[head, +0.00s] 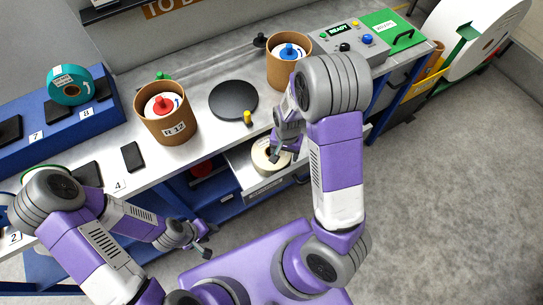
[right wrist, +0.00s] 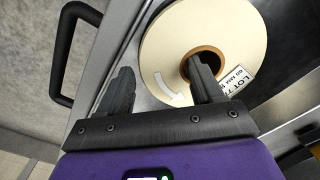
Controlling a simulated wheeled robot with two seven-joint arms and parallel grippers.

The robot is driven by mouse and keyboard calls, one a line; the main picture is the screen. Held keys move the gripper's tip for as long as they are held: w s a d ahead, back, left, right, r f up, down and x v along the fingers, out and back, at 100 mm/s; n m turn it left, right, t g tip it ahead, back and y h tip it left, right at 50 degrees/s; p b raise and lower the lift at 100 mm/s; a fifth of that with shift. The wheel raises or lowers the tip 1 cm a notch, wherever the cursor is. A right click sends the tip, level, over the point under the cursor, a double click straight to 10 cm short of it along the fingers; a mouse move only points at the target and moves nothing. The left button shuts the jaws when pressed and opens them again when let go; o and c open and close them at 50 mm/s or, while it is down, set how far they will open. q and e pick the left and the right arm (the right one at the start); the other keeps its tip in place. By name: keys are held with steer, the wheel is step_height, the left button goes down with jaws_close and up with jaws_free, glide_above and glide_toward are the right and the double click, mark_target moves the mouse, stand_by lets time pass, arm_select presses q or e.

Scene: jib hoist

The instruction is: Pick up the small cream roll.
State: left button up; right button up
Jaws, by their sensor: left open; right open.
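The small cream roll (head: 262,161) lies flat in an open drawer (head: 241,176) below the bench edge. It is large in the right wrist view (right wrist: 165,40), with a brown core, a white arrow and a white lot label. My right gripper (head: 281,156) is open over the roll. In the right wrist view one finger overlaps the core hole and the other is outside the rim; I cannot tell how deep they reach. My left gripper (head: 207,246) is open and empty, low in front of the bench, away from the roll.
On the bench stand two brown tubs (head: 167,126) with red and blue knobs inside, a black disc (head: 233,100) and a control box reading READY (head: 343,44). A blue rack (head: 40,135) holds a teal roll (head: 68,86) at left. A black handle (right wrist: 73,55) is beside the drawer. Floor at right is clear.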

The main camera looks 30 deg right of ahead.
mark_target(284, 155)
step_height(284, 155, down, 4)
steer(key=shift+w+r+b, duration=0.1)
steer(key=shift+r+b, duration=0.05)
steer(key=shift+b, duration=0.4)
jaws_close()
steer(key=shift+r, duration=0.25)
